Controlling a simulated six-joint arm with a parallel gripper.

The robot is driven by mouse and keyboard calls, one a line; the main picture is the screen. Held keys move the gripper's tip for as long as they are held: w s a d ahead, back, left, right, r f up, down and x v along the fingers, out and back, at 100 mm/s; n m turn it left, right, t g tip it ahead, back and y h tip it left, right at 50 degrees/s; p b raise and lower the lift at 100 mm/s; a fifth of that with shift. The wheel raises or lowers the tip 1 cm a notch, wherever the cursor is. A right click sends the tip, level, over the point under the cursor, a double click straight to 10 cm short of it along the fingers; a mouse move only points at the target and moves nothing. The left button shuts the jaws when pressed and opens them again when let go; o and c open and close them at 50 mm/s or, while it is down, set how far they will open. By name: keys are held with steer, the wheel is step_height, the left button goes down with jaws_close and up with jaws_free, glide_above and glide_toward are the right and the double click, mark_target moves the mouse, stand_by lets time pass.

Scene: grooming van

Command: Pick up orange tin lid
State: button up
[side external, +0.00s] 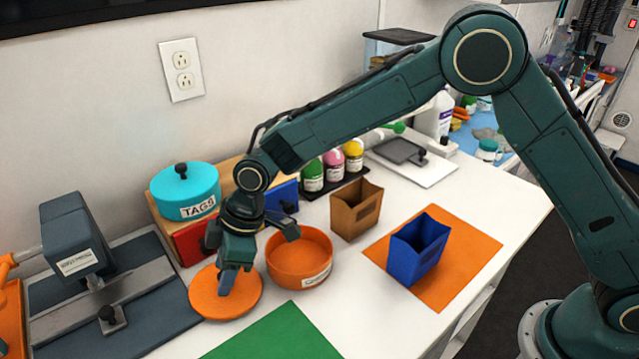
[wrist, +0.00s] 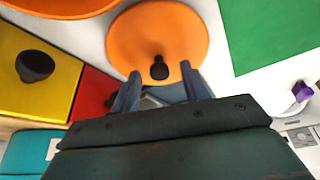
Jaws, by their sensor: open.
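The orange tin lid (side external: 226,300) is a flat round disc lying on the white table, left of the open orange tin (side external: 300,262). In the wrist view the lid (wrist: 150,32) has a small black knob (wrist: 159,68) near its lower edge. My gripper (wrist: 158,80) is open, with one finger on each side of the knob in that view. In the side view my gripper (side external: 258,250) is over the lid and hides part of it, including the knob. I cannot tell whether the fingers touch the lid.
A turquoise TAGS tin (side external: 186,192) stands behind on a box with coloured fronts. A grey press (side external: 75,240) is at left. A brown bin (side external: 355,210) and a blue bin (side external: 418,250) stand to the right. A green mat (side external: 275,335) lies in front.

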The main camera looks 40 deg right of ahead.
jaws_close()
steer(key=shift+r, duration=0.1)
steer(key=shift+s+r, duration=0.4)
steer(key=shift+r, duration=0.1)
step_height(320, 180, up, 5)
steer(key=shift+r, duration=0.2)
steer(key=s, duration=1.9)
steer(key=shift+r, duration=0.25)
